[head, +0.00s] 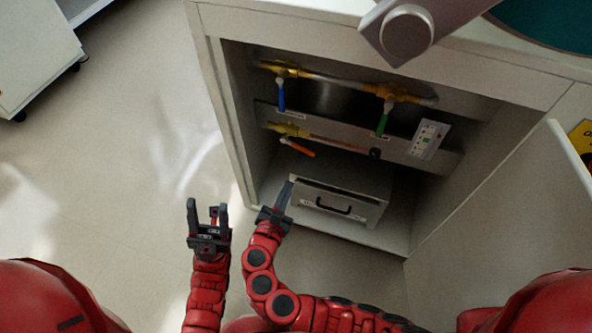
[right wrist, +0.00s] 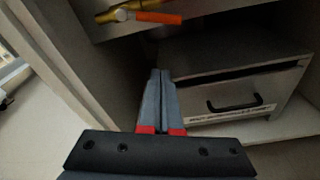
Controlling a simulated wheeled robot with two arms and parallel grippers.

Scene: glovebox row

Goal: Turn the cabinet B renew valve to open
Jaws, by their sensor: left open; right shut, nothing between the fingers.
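Three valves with coloured lever handles sit on pipes inside the open cabinet. The blue handle (head: 281,96) hangs down at upper left and the green handle (head: 382,124) hangs down at upper right. The orange handle (head: 299,149) at lower left slants right and down; it lies nearly along its pipe in the right wrist view (right wrist: 158,18). I cannot read which is the renew valve. My right gripper (head: 288,184) is shut and empty at the cabinet opening, below the orange handle and apart from it; its closed fingers (right wrist: 160,75) show. My left gripper (head: 206,210) is open and empty outside, left of the cabinet.
A grey drawer box (head: 370,209) with a black handle (head: 333,207) stands on the cabinet floor, right of my right gripper. The cabinet's left side wall (head: 226,130) is close. An open door (head: 500,210) stands at right. A small panel (head: 428,139) is inside.

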